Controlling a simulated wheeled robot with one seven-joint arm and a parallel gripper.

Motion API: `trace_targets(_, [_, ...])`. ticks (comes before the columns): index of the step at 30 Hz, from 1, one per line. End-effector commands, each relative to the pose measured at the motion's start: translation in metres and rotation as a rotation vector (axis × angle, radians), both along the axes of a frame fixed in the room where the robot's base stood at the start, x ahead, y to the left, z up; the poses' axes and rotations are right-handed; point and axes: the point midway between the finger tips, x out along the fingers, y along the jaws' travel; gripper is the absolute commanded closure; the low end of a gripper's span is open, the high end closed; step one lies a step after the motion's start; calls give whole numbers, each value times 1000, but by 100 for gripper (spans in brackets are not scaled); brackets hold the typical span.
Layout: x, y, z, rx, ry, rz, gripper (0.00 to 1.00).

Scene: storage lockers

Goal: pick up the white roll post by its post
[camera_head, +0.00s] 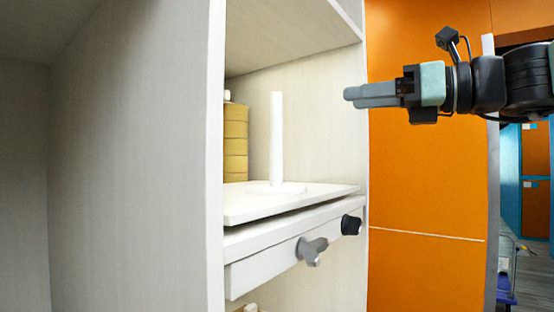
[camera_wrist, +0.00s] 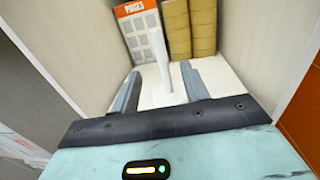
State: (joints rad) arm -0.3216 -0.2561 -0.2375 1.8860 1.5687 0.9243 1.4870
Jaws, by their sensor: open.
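The white roll post (camera_head: 277,140) stands upright on its round base on a white shelf board (camera_head: 240,206) inside the locker. In the wrist view the post (camera_wrist: 162,55) shows between and beyond my two fingers. My gripper (camera_head: 348,95) is in the head view to the right of the post, near the height of its top, and apart from it. In the wrist view my gripper (camera_wrist: 160,88) is open, with nothing seen held between the fingers.
Yellow rolls (camera_head: 235,140) are stacked behind the post at left; they also show in the wrist view (camera_wrist: 203,25). A box with an orange top (camera_wrist: 143,30) stands beside them. Below the board are a drawer front (camera_head: 270,262), a grey knob (camera_head: 311,250) and a black knob (camera_head: 351,224).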

Motion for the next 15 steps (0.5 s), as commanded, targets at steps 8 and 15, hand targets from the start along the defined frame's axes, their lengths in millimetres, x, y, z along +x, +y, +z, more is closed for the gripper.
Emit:
trace_targets(8, [31,52,2,-6,5,4,55])
trace_targets(15, [52,86,1,-7,2,3,55])
